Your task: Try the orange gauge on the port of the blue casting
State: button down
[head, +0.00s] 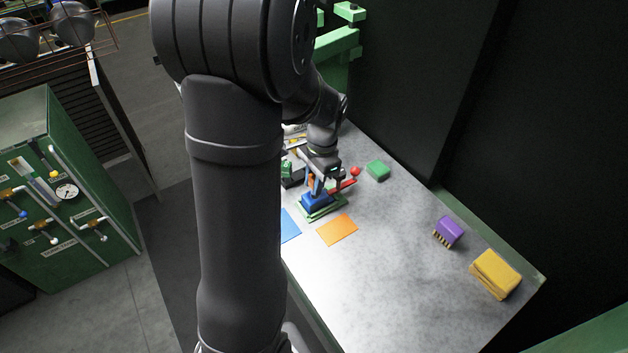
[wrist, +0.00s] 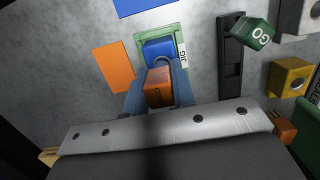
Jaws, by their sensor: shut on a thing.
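The orange gauge (wrist: 158,90) is between the blue fingertips of my gripper (wrist: 158,97), which is shut on it. In the head view my gripper (head: 315,186) is right over the blue casting (head: 318,201). The casting also shows in the wrist view (wrist: 157,46), sitting in a green tray marked JIG (wrist: 174,32). A curved rim, seemingly the port, shows on the casting just beyond the gauge. The gauge covers part of it, so I cannot tell whether the gauge is in the port or above it.
A black rack (wrist: 232,62) and a green GO gauge (wrist: 252,32) are to the right in the wrist view, with a yellow block (wrist: 290,77). An orange sheet (head: 338,230) and a blue sheet (head: 290,227) lie nearby. A purple brush (head: 449,230) and yellow cloth (head: 496,273) lie farther off.

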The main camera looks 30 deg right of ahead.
jog(key=shift+f, duration=0.7)
dwell(0.3)
dwell(0.6)
jog(key=shift+s+a+r, duration=0.15)
jog(key=shift+s+a, duration=0.3)
jog(key=shift+s+a+r+m, duration=0.1)
jog(key=shift+s+a+m, duration=0.15)
jog(key=shift+a, duration=0.3)
jog(key=shift+s+a+r+m, duration=0.15)
jog(key=shift+s+a, duration=0.2)
jog(key=shift+a, duration=0.2)
jog(key=w+a+f+n, duration=0.1)
jog(key=w+a+n, duration=0.3)
jog(key=w+a+f+n+g, duration=0.1)
jog(key=w+a+n, duration=0.1)
jog(key=n, duration=0.1)
jog(key=shift+w+a+f, duration=0.25)
jog(key=shift+w+f, duration=0.1)
jog(key=w+a+f+n, duration=0.3)
jog(key=w+a+n, duration=0.1)
jog(key=a, duration=0.3)
jog(key=w+a+f+n+h, duration=0.1)
jog(key=w+a+f+n, duration=0.2)
jog(key=a, duration=0.4)
jog(key=w+a+f+n, duration=0.3)
jog(key=w+a+n, duration=0.1)
jog(key=w+a, duration=0.3)
jog(key=shift+w+a+n+g+h, duration=0.3)
jog(key=shift+n+g+h, duration=0.1)
